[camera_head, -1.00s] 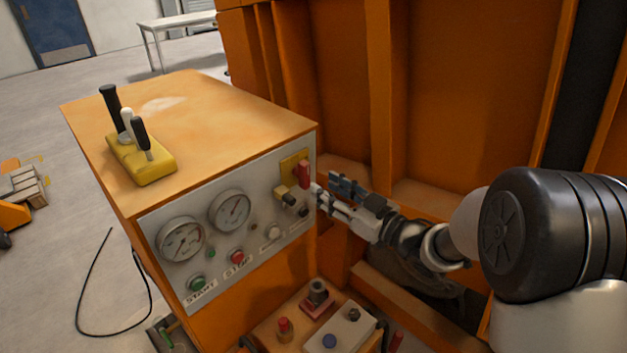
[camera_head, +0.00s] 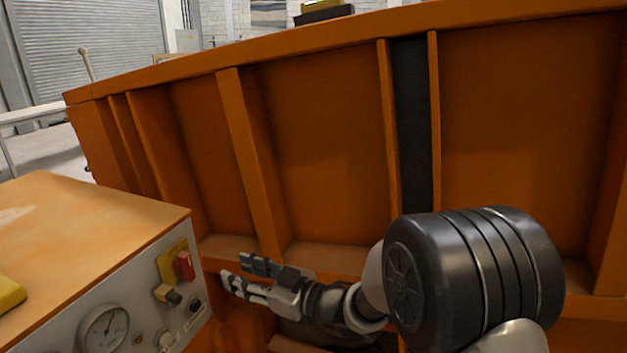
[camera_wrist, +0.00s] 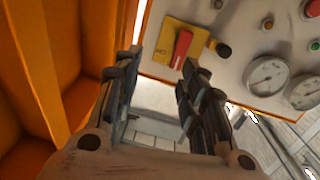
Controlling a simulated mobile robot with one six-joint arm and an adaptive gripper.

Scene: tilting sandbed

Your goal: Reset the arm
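My gripper (camera_head: 244,276) is at the end of my arm, just right of the control box in the head view. Its two fingers are apart with nothing between them. In the wrist view my gripper (camera_wrist: 155,95) also shows open, with floor visible between the fingers. A red switch handle (camera_head: 184,265) on a yellow plate (camera_head: 166,263) sits on the box's grey panel, left of the fingertips. The red handle also shows in the wrist view (camera_wrist: 182,48), beyond the fingertips and apart from them.
The control box (camera_head: 95,225) has an orange top and a panel with a gauge (camera_head: 104,329) and knobs. The large orange ribbed wall (camera_head: 320,150) of the sandbed stands close behind my arm. A white table (camera_head: 35,113) stands at the far left.

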